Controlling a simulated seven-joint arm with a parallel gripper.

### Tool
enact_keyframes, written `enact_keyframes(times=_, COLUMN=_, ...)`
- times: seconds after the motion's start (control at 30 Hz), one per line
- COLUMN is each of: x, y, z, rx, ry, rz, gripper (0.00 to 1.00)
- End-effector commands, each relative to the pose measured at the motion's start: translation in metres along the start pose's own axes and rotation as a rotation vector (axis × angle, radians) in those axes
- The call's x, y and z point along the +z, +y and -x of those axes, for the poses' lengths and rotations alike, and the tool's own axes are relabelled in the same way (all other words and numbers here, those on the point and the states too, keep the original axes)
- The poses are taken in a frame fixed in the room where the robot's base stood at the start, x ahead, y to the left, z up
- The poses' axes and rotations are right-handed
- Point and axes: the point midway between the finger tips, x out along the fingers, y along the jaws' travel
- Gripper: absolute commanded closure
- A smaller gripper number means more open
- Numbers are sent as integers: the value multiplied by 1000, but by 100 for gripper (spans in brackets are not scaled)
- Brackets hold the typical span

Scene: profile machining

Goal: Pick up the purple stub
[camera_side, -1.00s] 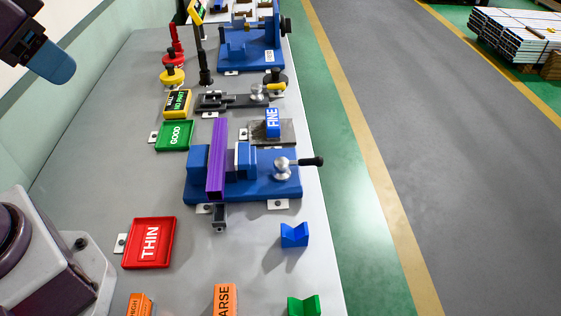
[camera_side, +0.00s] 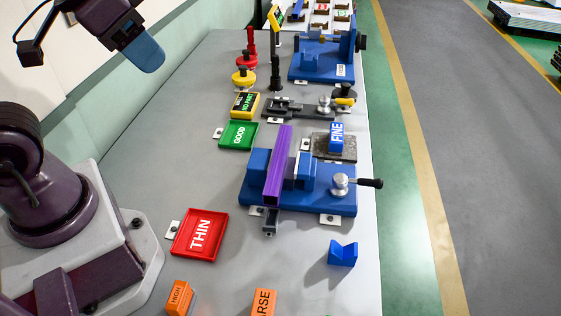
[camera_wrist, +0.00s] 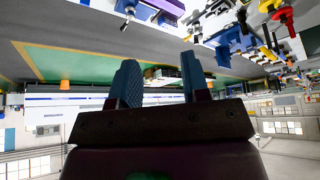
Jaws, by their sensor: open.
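The purple stub (camera_side: 278,166) is a long square bar. It stands between the jaws of a blue vise (camera_side: 315,201) on the grey table and sticks out past the vise's front edge. My gripper (camera_side: 145,55) is high at the upper left in the side view, well away from the stub. In the wrist view, the two blue fingers of my gripper (camera_wrist: 158,82) are spread apart with nothing between them.
Near the vise are a red THIN tray (camera_side: 186,252), a green GOOD tray (camera_side: 226,135), a blue FINE block (camera_side: 337,135) and a blue V-block (camera_side: 343,254). The vise's handle (camera_side: 371,183) sticks out right. Orange blocks (camera_side: 179,297) stand in front.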

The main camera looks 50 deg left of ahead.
Motion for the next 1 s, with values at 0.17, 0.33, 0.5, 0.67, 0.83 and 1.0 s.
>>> enact_keyframes(times=0.17, x=0, y=0, z=0, rx=0, ry=0, rz=0, gripper=57)
enact_keyframes(times=0.33, x=0, y=0, z=0, rx=0, ry=0, rz=0, gripper=39)
enact_keyframes(times=0.5, x=0, y=0, z=0, rx=0, ry=0, rz=0, gripper=38)
enact_keyframes(times=0.67, x=0, y=4, z=-1, rx=9, ry=-3, rz=-18, gripper=38)
enact_keyframes(times=0.83, x=8, y=32, z=-29, rx=59, ry=-151, rz=-147, gripper=38)
enact_keyframes(times=1.0, x=25, y=62, z=-71, rx=28, ry=-379, rz=-431, gripper=38)
